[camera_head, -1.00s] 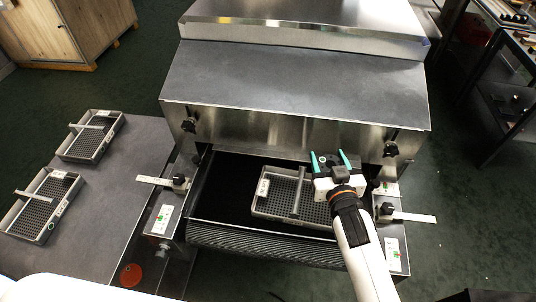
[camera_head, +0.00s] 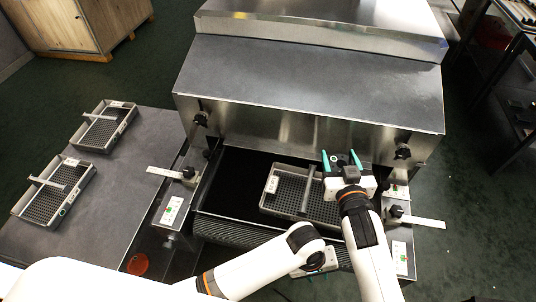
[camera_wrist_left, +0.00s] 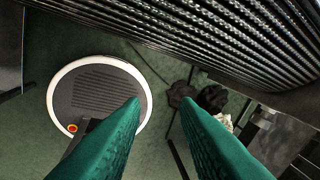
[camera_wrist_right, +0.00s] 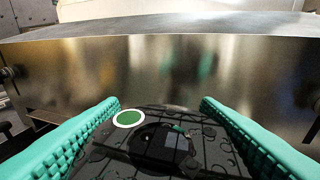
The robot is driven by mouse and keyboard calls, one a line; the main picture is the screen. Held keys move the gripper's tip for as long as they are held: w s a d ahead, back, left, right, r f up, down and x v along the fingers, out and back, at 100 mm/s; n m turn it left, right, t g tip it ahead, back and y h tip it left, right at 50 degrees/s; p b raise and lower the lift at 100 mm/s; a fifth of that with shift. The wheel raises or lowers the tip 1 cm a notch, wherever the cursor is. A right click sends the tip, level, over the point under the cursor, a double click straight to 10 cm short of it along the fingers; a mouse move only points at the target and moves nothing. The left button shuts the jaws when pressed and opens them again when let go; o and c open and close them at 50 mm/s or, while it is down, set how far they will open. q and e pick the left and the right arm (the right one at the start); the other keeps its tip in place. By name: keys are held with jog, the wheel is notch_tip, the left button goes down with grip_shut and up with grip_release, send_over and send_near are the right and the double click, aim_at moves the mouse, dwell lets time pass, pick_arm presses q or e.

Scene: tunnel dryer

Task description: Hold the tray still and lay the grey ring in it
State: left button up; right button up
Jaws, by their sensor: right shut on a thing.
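A grey perforated tray (camera_head: 263,202) with a raised divider bar lies on the dark belt at the dryer mouth. My right gripper (camera_head: 341,157) is over the tray's right end and hides part of it. Its fingers are spread wide on a dark piece (camera_wrist_right: 165,145), which carries a white-rimmed green disc (camera_wrist_right: 128,118). I cannot tell whether this is the grey ring, and I see no other clear ring. My left gripper (camera_wrist_left: 161,100) is open and empty, in front of the belt's front edge and apart from the tray. In the head view its fingers are mostly hidden.
The steel dryer hood (camera_head: 310,85) rises behind the belt. Two similar trays, an upper one (camera_head: 88,143) and a lower one (camera_head: 38,220), lie on the grey side table (camera_head: 120,190). Flat rulers (camera_head: 165,172) and (camera_head: 425,222) stick out on both sides of the belt.

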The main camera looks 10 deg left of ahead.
aim_at(268, 181)
pick_arm(q)
jog(key=w+a+r+n+y, duration=0.1)
jog(key=w+a+r, duration=0.1)
jog(key=r, duration=0.1)
jog(key=w+a+r+n, duration=0.1)
jog(key=w+a+r, duration=0.2)
jog(key=shift+w+a+n+t+y, duration=0.1)
jog(key=shift+w+n+t+y, duration=0.15)
jog(key=shift+n+t+y, duration=0.15)
jog(key=w+a+r+y, duration=0.1)
jog(key=w+a, duration=0.2)
jog(key=w+a+r+y, duration=0.1)
jog(key=w+a, duration=0.2)
jog(key=w+a+r+y, duration=0.1)
jog(key=w+a+r, duration=0.1)
jog(key=a, duration=0.1)
jog(key=shift+w, duration=0.4)
jog(key=w+a+r+m+h, duration=0.2)
jog(key=w+a+r+m, duration=0.2)
jog(key=w+r+m, duration=0.3)
jog(key=f, duration=1.3)
jog(key=shift+w+d+f, duration=0.1)
jog(key=shift+w+d, duration=0.05)
jog(key=shift+w, duration=0.2)
jog(key=shift+c, duration=0.3)
grip_shut()
